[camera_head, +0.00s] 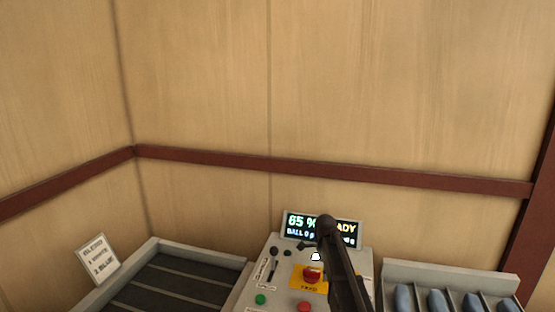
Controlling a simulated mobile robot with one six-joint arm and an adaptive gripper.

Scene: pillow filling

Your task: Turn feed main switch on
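A grey control panel (283,268) stands at the bottom middle of the head view. On it, a red knob (312,273) sits on a yellow plate (297,281) with a small label below that seems to read FEED. I cannot tell which way the knob is turned. My dark arm crosses the panel just right of the knob and hides part of the panel and its display. Small dark parts, probably my gripper (307,246), show just above the knob, apart from it in the picture. The fingers are too small and dark to read.
A lit display (297,223) shows 65 %. A green button (260,299), a red button (304,307) and a slider (272,268) are on the panel. A slatted grey tray (199,252) is left, a rack (441,272) with blue rolls right, a sign (97,259) far left.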

